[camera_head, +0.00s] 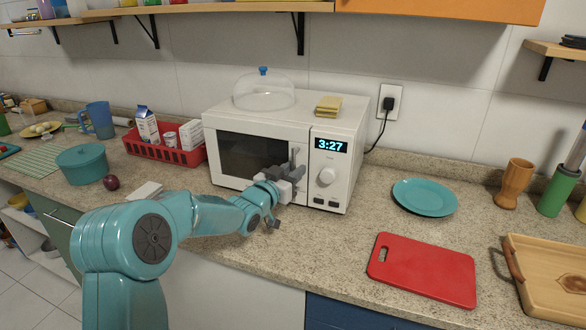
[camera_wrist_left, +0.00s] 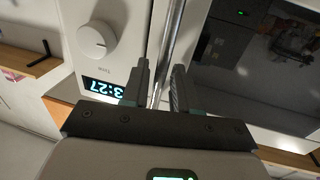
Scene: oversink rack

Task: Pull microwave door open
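The white microwave (camera_head: 258,133) stands on the counter with its dark-windowed door (camera_head: 240,152) closed. The upright door handle (camera_head: 301,160) is at the door's right edge, beside the control panel. My left gripper (camera_head: 291,172) is at the handle in the head view and covers its lower part. In the left wrist view, the gripper's two fingers (camera_wrist_left: 160,68) are apart, one on each side of the metal handle (camera_wrist_left: 170,40). A gap shows beside the bar, so the fingers do not look clamped. My right gripper is in neither view.
A glass dome (camera_head: 264,92) and yellow sponges (camera_head: 328,106) sit on the microwave. A red basket (camera_head: 165,150) is to its left. A teal plate (camera_head: 425,197) and red cutting board (camera_head: 422,270) lie to the right. The counter directly before the door is mostly clear.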

